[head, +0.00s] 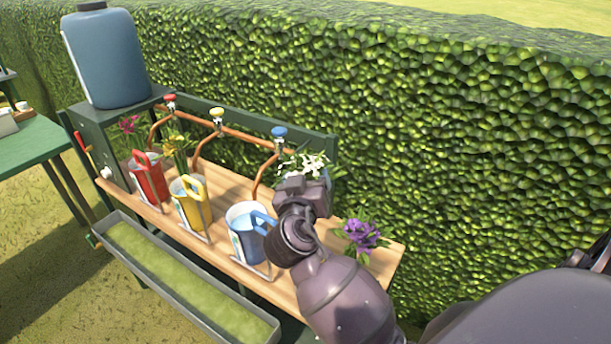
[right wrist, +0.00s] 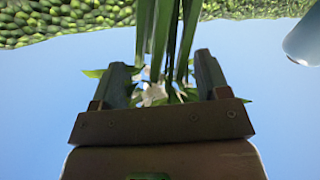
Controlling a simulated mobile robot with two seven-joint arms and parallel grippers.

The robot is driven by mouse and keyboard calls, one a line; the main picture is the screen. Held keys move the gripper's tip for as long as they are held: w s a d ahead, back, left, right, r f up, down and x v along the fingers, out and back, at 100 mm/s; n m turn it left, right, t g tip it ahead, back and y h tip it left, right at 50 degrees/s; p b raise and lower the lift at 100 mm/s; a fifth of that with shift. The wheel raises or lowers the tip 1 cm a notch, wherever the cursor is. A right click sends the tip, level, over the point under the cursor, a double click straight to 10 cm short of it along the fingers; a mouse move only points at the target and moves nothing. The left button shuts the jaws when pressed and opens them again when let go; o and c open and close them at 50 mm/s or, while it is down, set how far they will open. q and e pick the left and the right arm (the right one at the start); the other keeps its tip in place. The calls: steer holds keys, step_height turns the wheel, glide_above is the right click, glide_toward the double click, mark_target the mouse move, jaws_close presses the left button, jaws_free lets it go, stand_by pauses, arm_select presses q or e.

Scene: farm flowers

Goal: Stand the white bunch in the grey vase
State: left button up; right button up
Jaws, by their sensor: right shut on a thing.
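The white bunch (head: 308,163) shows above my right gripper (head: 303,187) in the head view, over the right part of the wooden bench. In the right wrist view, green stems run between the two fingers of my right gripper (right wrist: 167,85), and the white flowers (right wrist: 153,93) show between them. The right gripper is shut on the bunch; its fingers are mostly hidden in the head view. I cannot make out a grey vase in either view. My left gripper is not in view.
Red (head: 148,180), yellow (head: 190,203) and blue-handled (head: 246,228) jugs stand in a row on the bench (head: 225,262). Purple flowers (head: 362,236) are at its right end. Copper pipes with taps and a hedge (head: 440,130) are behind. A long trough (head: 185,280) runs in front.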

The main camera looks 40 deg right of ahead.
step_height(320, 180, down, 2)
steer(key=shift+b, duration=0.6)
steer(key=shift+f+b, duration=1.3)
steer(key=shift+f, duration=0.6)
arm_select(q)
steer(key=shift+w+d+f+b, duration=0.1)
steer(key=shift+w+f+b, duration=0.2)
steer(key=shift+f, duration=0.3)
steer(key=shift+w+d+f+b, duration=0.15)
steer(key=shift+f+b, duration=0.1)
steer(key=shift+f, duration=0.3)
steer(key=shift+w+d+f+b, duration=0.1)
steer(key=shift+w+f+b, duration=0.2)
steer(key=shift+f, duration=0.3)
arm_select(e)
steer(key=shift+f, duration=1.1)
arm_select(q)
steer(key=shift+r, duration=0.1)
arm_select(e)
steer(key=o, duration=1.2)
steer(key=shift+o, duration=1.1)
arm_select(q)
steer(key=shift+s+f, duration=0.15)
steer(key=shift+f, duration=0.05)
